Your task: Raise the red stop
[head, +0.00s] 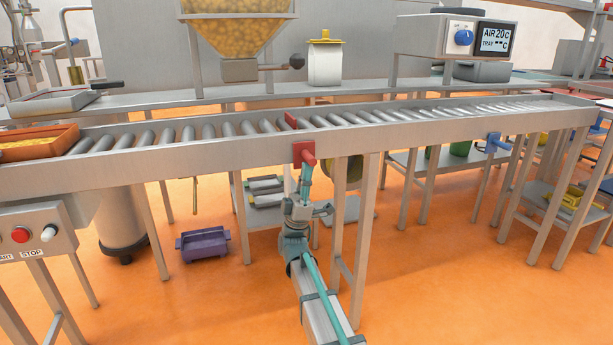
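The red stop shows at the roller conveyor (220,151) in the head view. A red plate (303,152) sits on the front rail, and a small red piece (290,120) shows among the rollers behind it. My gripper (304,172) is just below the red plate, pointing up at it from in front of the conveyor. Its fingertips are at or very close to the plate's lower edge. Whether they touch or grip it is too small to tell.
An orange tray (38,145) sits on the conveyor's left end. A blue fitting (495,142) is on the front rail at right. A hopper (238,40) hangs above the conveyor. A control box (30,232) stands at left. A purple bin (203,245) lies on the floor. The rollers right of the tray are clear.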

